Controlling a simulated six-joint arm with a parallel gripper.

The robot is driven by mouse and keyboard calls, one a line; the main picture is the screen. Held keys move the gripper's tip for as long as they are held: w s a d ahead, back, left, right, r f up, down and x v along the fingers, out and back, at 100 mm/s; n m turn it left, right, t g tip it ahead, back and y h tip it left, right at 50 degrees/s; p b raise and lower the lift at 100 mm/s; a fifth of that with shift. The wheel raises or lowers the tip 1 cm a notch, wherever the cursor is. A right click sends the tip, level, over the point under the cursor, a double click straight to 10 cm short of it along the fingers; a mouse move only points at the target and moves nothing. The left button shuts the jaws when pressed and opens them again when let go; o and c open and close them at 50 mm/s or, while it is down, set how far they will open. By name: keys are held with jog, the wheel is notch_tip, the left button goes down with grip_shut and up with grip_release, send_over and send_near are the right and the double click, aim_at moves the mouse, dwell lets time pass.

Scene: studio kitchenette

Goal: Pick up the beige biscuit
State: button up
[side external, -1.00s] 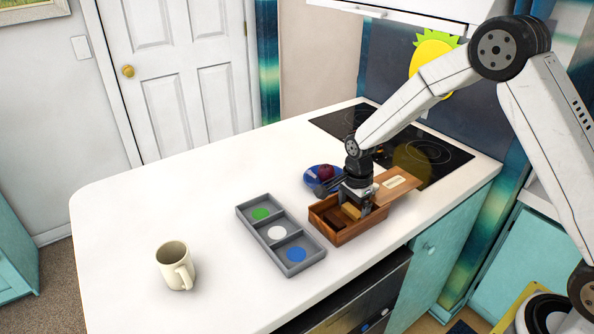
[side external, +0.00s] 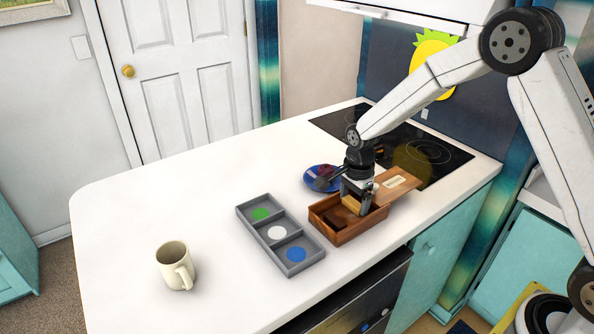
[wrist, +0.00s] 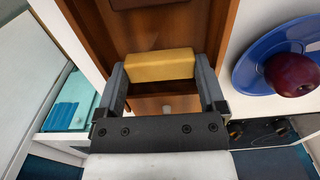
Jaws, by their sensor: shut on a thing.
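The beige biscuit (side external: 352,205) is a block-shaped piece between the fingers of my gripper (side external: 357,199), over the wooden box (side external: 346,235). In the wrist view the biscuit (wrist: 160,66) spans the gap between both fingertips, and my gripper (wrist: 161,78) is shut on it. The biscuit looks raised, around the level of the box rim; its exact clearance is hard to tell. A dark brown piece (wrist: 140,3) lies in the box at the top edge of the wrist view.
A wooden lid (side external: 397,183) lies by the box's right end. A blue plate (side external: 313,180) with a dark red fruit (wrist: 292,73) is behind the box. A grey three-part tray (side external: 282,268) stands left, then a cream mug (side external: 172,265). The far left counter is clear.

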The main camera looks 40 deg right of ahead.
jog(key=s+r, duration=0.1)
jog(key=r, duration=0.1)
jog(key=s+r, duration=0.4)
jog(key=r, duration=0.1)
jog(key=shift+s, duration=0.1)
jog(key=s+r, duration=0.3)
jog(key=s, duration=0.5)
jog(key=shift+s+a+r, duration=0.15)
jog(key=shift+s+r, duration=0.2)
jog(key=shift+s, duration=0.05)
